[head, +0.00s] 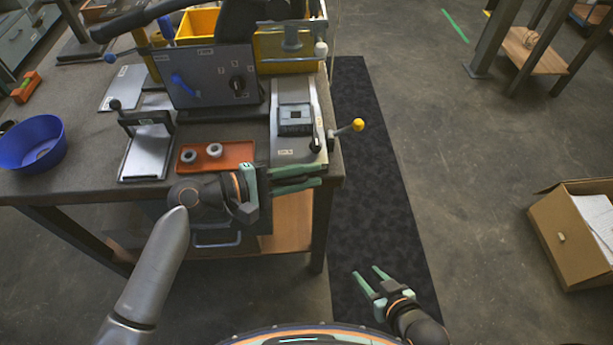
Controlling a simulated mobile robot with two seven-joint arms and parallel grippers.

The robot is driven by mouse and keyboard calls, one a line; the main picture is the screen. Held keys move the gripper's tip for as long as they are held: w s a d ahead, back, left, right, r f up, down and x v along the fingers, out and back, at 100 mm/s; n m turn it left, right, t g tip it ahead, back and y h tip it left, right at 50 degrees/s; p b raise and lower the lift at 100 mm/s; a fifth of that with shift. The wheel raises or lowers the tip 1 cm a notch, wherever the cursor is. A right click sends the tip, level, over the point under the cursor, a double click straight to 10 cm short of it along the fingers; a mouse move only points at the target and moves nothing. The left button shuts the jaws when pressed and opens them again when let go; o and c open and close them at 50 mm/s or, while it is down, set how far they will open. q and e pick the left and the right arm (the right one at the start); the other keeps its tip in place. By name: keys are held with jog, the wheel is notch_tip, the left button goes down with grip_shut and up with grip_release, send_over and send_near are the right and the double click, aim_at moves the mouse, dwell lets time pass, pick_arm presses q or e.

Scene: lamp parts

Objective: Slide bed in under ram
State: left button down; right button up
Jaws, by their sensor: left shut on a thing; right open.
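The bed (287,146) is a light grey slide with a labelled front end, on the right part of the bench, carrying a dark block with a small display (295,117). Above its back end, a clear and metal piece that looks like the ram (291,41) hangs in the press frame. My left gripper (304,177) is shut at the bed's front end, by the bench edge; the fingers hide the exact grip, which seems to be on the bed. My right gripper (366,284) is open and empty, low over the dark floor mat.
A yellow-knobbed lever (357,125) sticks out right of the bed. An orange tray (240,152) with two grey rings, a small stand (147,150), a grey control panel (207,79) and a blue bowl (33,143) are left. A cardboard box (575,235) is on the floor.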

pick_arm(q)
jog(key=c, duration=0.9)
grip_release()
jog(key=shift+f, duration=0.4)
jog(key=shift+c, duration=0.2)
jog(key=shift+o, duration=0.4)
jog(key=shift+r, duration=0.15)
jog(key=shift+r, duration=0.1)
jog(key=v, duration=1.2)
jog(key=shift+a, duration=0.25)
